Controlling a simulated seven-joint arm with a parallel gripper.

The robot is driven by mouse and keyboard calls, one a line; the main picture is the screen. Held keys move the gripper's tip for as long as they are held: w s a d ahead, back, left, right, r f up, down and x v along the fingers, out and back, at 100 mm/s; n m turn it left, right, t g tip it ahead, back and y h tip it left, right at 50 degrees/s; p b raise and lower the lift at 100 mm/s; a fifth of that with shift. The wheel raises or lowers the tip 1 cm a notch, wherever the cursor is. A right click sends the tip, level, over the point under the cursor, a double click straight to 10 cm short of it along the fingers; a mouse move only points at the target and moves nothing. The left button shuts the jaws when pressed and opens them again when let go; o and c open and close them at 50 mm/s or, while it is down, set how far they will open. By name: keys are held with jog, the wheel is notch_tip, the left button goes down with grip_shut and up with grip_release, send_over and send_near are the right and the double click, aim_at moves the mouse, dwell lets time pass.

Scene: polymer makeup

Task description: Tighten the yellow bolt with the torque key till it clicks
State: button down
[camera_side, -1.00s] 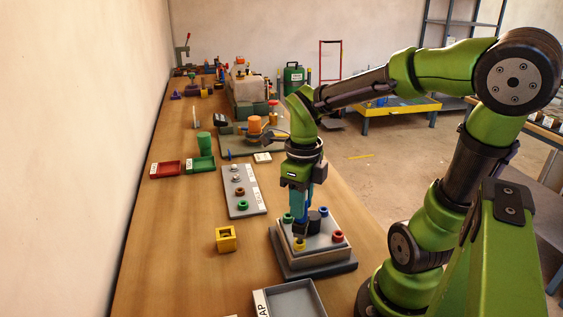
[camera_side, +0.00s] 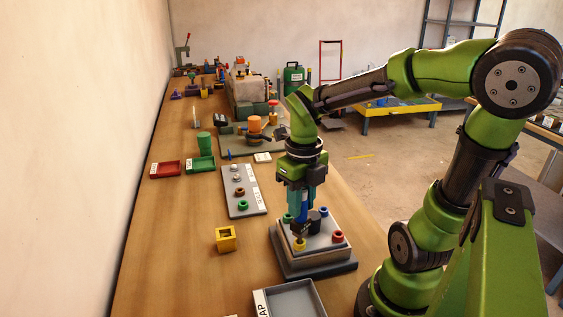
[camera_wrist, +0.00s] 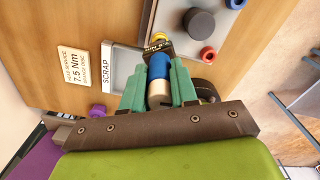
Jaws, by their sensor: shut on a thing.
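My gripper (camera_side: 302,203) points down over the grey block, its teal fingers shut on the blue torque key (camera_wrist: 159,66). The key is upright between the fingers in the wrist view, with a pale end showing. Its dark lower end (camera_side: 300,230) stands over the yellow bolt (camera_side: 299,244) at the block's near-left corner and appears to meet it. The exact fit on the bolt head is too small to tell. In the wrist view, a bit of yellow (camera_wrist: 159,37) shows beyond the key's dark labelled part.
The grey block (camera_side: 318,254) also bears a red bolt (camera_side: 338,236), a blue bolt (camera_side: 324,210), a green bolt and a black post (camera_side: 315,220) close by. A grey scrap tray (camera_side: 290,300) lies nearer. A yellow cube-like holder (camera_side: 227,239) stands left. A 7.5 Nm label (camera_wrist: 76,66) lies on the bench.

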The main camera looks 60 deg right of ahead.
jog(key=shift+m, duration=0.5)
jog(key=shift+m, duration=0.9)
jog(key=c, duration=0.8)
grip_release()
